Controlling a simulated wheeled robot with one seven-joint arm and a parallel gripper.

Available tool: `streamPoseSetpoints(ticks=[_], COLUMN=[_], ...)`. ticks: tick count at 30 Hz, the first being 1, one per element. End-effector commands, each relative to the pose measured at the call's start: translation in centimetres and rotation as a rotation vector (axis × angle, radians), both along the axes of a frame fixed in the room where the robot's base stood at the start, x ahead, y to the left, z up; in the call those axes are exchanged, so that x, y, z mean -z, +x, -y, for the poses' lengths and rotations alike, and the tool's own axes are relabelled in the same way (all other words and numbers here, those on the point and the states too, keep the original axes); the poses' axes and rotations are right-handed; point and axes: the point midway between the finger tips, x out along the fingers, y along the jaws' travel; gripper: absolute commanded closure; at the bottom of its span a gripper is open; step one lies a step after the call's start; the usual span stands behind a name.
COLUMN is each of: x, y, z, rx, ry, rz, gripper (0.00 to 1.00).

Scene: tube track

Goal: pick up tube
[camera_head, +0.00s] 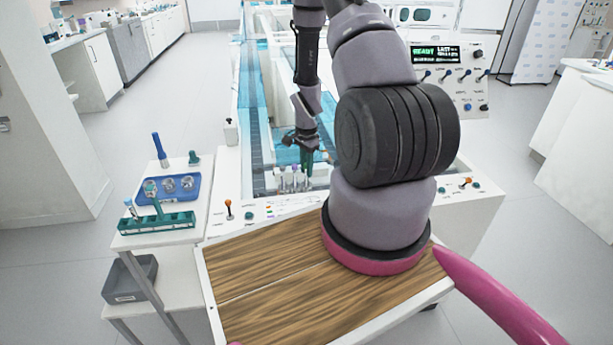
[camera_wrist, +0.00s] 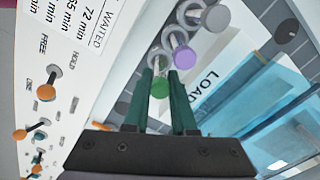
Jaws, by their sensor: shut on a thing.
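My gripper (camera_wrist: 161,78) has dark green fingers. They are closed around a tube with a green cap (camera_wrist: 160,88), one finger on each side. In the head view my gripper (camera_head: 306,162) points down at the tubes at the front of the track. A tube with a purple cap (camera_wrist: 185,57) stands just beside the held tube, and a tube with a grey cap (camera_wrist: 215,18) is further along the row. The lower part of the held tube is mostly hidden, so I cannot tell whether it is clear of its holder.
The white console panel (camera_wrist: 60,90) with orange-tipped switches lies left of the fingers. Blue clear covers (camera_wrist: 275,125) are to the right. A side cart holds a blue tray (camera_head: 172,188) and a green rack (camera_head: 157,223). A wooden-topped surface (camera_head: 290,290) is in front.

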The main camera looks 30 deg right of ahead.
Motion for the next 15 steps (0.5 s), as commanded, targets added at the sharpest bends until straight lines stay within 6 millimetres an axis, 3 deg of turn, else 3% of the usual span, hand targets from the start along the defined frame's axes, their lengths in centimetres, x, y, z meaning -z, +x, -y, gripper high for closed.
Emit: streamPoseSetpoints(ticks=[8, 15], x=[-1.1, -4.6], y=[0.0, 0.1], z=[0.0, 0.1], rx=[-0.001, 0.0], ry=[-0.001, -0.001], rz=[0.0, 0.003], gripper=[1.0, 1.0])
